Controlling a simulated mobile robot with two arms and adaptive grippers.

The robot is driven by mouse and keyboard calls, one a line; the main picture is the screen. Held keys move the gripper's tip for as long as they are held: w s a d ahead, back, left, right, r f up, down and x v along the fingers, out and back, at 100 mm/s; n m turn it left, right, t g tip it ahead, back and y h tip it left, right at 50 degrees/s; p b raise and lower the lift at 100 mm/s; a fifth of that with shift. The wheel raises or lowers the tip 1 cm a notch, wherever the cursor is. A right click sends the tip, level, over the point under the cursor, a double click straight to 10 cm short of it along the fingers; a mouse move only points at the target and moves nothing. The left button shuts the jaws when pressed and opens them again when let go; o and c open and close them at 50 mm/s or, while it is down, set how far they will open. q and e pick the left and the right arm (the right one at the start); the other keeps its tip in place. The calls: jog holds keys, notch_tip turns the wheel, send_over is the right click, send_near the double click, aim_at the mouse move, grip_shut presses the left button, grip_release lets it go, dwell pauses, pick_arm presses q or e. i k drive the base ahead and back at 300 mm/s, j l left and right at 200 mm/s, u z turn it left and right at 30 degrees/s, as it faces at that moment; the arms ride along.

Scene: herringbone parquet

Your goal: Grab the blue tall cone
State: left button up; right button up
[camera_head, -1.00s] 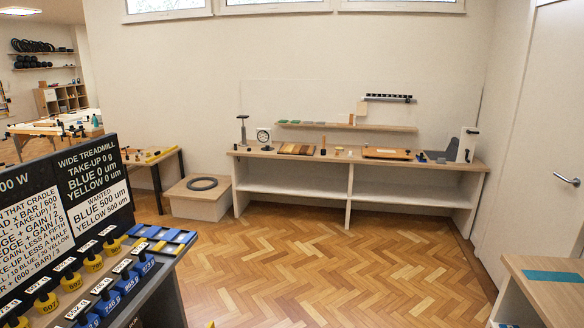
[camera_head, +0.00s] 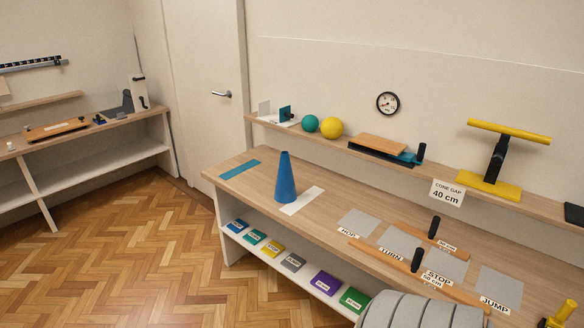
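The blue tall cone (camera_head: 286,178) stands upright on the wooden top of a workbench (camera_head: 258,203), right of centre-left in the head view. It stands between a teal strip and a white strip on the bench top. Nothing touches it from above. Neither of my grippers is in view.
The bench also bears grey pads (camera_head: 358,223) and wooden bars with black handles (camera_head: 417,260). A shelf behind holds a teal ball (camera_head: 309,123), a yellow ball (camera_head: 332,127) and a yellow stand (camera_head: 488,185). A grey ribbed object (camera_head: 415,312) is at the bottom. Parquet (camera_head: 130,265) at left is clear.

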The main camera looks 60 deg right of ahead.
aim_at(286, 191)
jog(key=z, duration=1.8)
jog(key=i+z, duration=0.1)
jog(key=z, duration=0.25)
jog(key=i+j+z, duration=0.1)
jog(key=z, duration=0.25)
jog(key=i+j+z, duration=0.15)
jog(key=j, duration=0.15)
jog(key=i+j+z, duration=0.25)
jog(key=j, duration=0.35)
jog(key=i+j+z, duration=0.25)
jog(key=j, duration=0.4)
jog(key=i, duration=0.05)
